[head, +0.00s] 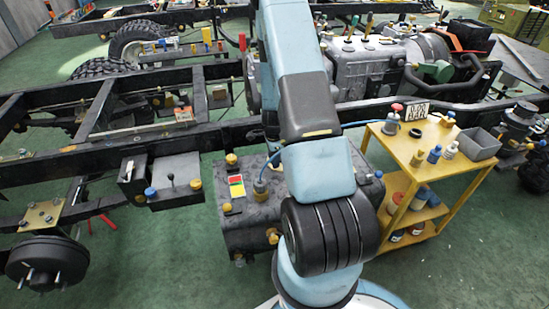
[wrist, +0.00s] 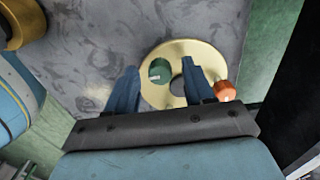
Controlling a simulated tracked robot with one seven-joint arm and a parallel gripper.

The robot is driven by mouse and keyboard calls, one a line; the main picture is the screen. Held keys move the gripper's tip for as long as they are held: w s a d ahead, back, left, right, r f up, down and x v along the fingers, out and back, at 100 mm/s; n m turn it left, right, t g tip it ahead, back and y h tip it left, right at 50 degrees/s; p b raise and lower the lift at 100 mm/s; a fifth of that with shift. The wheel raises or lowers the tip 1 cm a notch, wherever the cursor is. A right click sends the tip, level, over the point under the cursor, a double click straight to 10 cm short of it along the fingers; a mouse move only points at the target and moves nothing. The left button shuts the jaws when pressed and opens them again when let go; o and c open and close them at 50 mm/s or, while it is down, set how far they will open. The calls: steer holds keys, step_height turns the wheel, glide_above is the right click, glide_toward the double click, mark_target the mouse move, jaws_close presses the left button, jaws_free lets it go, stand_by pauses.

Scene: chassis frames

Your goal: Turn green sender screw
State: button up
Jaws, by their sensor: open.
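In the wrist view, the green sender screw (wrist: 160,70) is a round green piece with a small white mark. It sits on a flat brass disc (wrist: 180,48) fixed to a grey, mottled tank face (wrist: 105,30). My gripper (wrist: 160,66) is open, with its two blue fingers spread. The green screw appears between the fingertips, and I cannot tell whether they touch it. The right finger covers part of the disc and its dark centre. In the head view, the grey tank (head: 235,234) is beneath my arm; the gripper and screw are hidden.
An orange-red knob (wrist: 224,91) sits at the disc's right edge, close to my right finger. A brass band (wrist: 22,22) is at the upper left. A yellow cart (head: 420,150) with bottles stands right of the tank. Black frame rails (head: 100,155) run left.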

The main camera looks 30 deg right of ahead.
jaws_close()
steer(key=shift+d, duration=0.2)
steer(key=shift+a, duration=0.1)
